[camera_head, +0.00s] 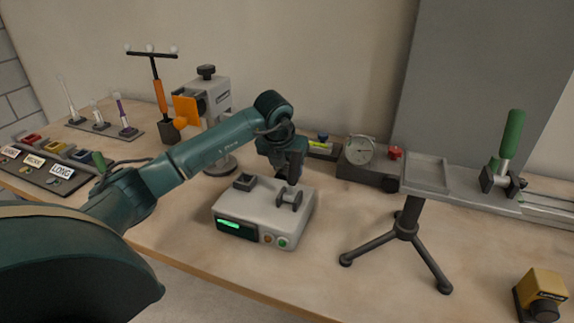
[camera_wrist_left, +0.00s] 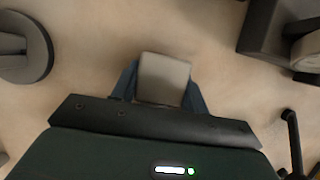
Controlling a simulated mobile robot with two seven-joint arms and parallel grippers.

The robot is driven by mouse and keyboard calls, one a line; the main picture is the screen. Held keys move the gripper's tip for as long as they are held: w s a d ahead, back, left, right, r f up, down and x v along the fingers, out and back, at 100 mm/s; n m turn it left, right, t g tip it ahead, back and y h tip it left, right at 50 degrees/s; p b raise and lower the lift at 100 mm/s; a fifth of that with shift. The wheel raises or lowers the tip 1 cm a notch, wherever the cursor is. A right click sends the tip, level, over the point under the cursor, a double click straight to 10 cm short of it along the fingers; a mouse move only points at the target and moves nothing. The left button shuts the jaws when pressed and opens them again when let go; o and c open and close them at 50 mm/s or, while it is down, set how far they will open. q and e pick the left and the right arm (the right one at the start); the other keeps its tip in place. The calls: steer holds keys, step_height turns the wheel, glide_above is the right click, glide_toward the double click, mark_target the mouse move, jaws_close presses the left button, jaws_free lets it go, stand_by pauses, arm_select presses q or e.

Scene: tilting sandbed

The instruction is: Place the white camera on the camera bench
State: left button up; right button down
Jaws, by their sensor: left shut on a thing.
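My left gripper (camera_head: 291,168) reaches over the middle of the table, pointing down, just behind and above a grey box with a green display. In the left wrist view its blue-grey fingers (camera_wrist_left: 163,88) are shut on a pale, block-shaped thing, which looks like the white camera (camera_wrist_left: 164,76). In the head view the gripper hides most or all of it. The camera bench (camera_head: 458,182) appears to be the long grey platform at the right, on a black tripod, with a shallow square tray at its left end. The gripper is left of the bench. My right gripper is out of view.
The grey box (camera_head: 262,212) stands below my forearm. A dial gauge (camera_head: 359,150) on a dark base stands between gripper and bench. A green-handled clamp (camera_head: 508,150) rises from the bench. A yellow camera (camera_head: 543,293) sits front right. An orange-and-grey stand (camera_head: 208,105) is behind my arm.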

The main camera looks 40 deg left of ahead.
arm_select(q)
steer(key=o, duration=1.3)
steer(key=shift+r, duration=0.1)
steer(key=shift+s+r, duration=0.1)
steer(key=shift+r, duration=0.2)
steer(key=v, duration=1.1)
steer(key=shift+s+r+p, duration=0.1)
steer(key=shift+r+p, duration=0.05)
steer(key=shift+p, duration=0.25)
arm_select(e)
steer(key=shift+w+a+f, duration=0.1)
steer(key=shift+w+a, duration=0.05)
